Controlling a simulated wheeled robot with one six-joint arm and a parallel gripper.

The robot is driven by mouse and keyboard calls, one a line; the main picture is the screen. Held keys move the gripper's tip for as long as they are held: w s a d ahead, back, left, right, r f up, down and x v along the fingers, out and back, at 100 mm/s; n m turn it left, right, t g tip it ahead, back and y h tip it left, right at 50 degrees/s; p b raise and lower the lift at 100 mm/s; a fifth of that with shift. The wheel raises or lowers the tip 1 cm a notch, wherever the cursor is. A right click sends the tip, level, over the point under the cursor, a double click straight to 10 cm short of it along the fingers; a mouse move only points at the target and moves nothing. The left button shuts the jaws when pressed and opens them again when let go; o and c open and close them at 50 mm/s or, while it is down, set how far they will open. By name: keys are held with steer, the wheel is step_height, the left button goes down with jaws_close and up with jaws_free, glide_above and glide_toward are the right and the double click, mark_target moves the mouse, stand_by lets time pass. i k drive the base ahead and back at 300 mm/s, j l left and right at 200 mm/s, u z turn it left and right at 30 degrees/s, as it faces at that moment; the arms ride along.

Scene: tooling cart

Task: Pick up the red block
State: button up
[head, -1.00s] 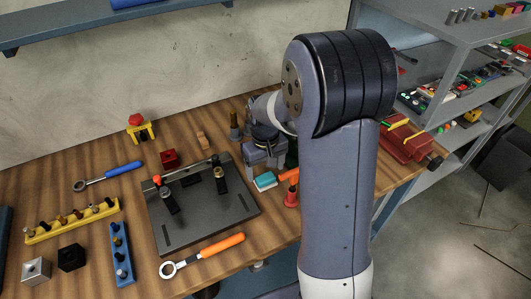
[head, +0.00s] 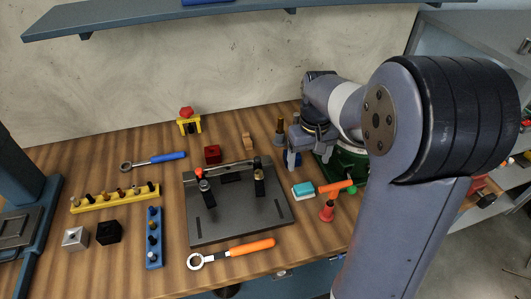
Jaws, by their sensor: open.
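The red block (head: 212,154) is a small dark red cube. In the head view it sits on the wooden bench (head: 110,165), just behind the back left part of a dark grey fixture plate (head: 235,222). My gripper (head: 293,160) is open and points down over the bench, well to the right of the block and clearly apart from it. Its fingertips are small and partly hard to make out against the things behind them.
A yellow stand with a red knob (head: 187,117) is behind the block, a tan wooden piece (head: 248,143) to its right. Upright clamps (head: 259,181) stand on the plate. A blue shelf (head: 150,22) hangs above.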

mark_target(214, 158)
steer(key=k+j, duration=0.1)
steer(key=j, duration=0.6)
steer(key=k+j, duration=0.1)
steer(key=j, duration=0.55)
